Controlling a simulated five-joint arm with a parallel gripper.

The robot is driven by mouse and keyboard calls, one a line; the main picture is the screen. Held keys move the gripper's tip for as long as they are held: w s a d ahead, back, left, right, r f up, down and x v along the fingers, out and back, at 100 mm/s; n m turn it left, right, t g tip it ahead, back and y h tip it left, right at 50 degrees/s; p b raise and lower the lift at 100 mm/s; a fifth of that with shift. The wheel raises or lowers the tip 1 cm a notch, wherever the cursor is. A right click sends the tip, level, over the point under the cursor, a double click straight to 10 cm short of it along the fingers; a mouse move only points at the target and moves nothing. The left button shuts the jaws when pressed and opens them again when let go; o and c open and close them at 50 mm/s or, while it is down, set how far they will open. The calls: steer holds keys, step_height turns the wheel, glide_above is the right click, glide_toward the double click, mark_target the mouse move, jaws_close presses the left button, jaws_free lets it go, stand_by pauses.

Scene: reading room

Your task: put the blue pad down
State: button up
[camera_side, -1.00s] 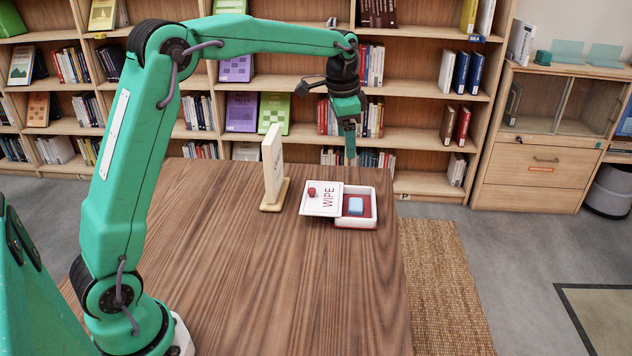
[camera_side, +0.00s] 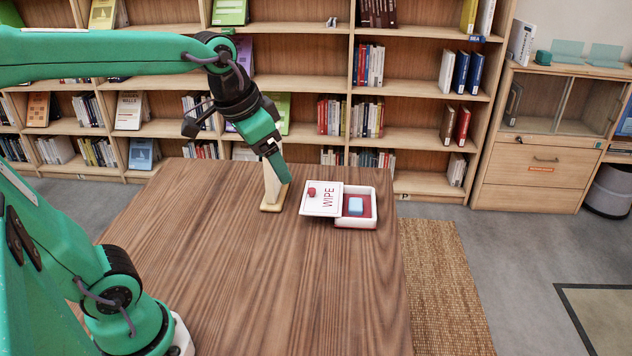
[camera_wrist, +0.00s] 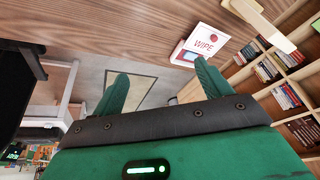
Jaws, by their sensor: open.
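The blue pad (camera_side: 356,206) lies in the open right part of a white box (camera_side: 368,223) with a red inside, on the wooden table. The lid (camera_side: 322,199), marked WIPE with a red knob, covers the left part of the box. My gripper (camera_side: 284,178) is up and to the left of the box, apart from the pad, in front of the upright board in the side view. In the wrist view my gripper (camera_wrist: 160,85) has its two green fingers spread with nothing between them.
A pale upright board on a wooden foot (camera_side: 270,205) stands left of the box, partly hidden by my gripper. The table (camera_side: 250,290) is clear in front. Bookshelves (camera_side: 410,130) stand behind, and a woven mat (camera_side: 445,290) lies on the floor at right.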

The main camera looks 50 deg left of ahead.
steer(key=s+f+n+t, duration=0.1)
steer(key=s+f, duration=0.3)
steer(key=s, duration=0.4)
steer(key=shift+d+n, duration=0.4)
steer(key=shift+d, duration=0.05)
steer(key=shift+f, duration=0.1)
